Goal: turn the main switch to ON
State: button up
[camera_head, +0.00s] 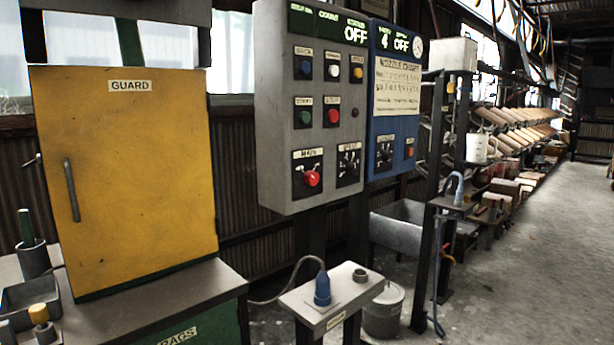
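The main switch (312,178) is a red knob on a black plate labelled MAIN. It sits at the lower left of a grey control panel (272,110) in the middle of the head view. Which way the knob is turned is too small to tell. A green display (325,22) at the panel's top reads OFF at its right end. My gripper is not in view.
A blue panel (378,155) adjoins the grey one on the right. A yellow GUARD door (140,200) stands at left above a bench. A small stand (333,296) with a blue nozzle is below the panel. Concrete floor (530,260) is open at right.

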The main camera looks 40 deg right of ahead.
aim_at(310, 178)
jog(key=z, duration=1.25)
jog(key=k+l+z, duration=0.1)
jog(key=z, duration=0.4)
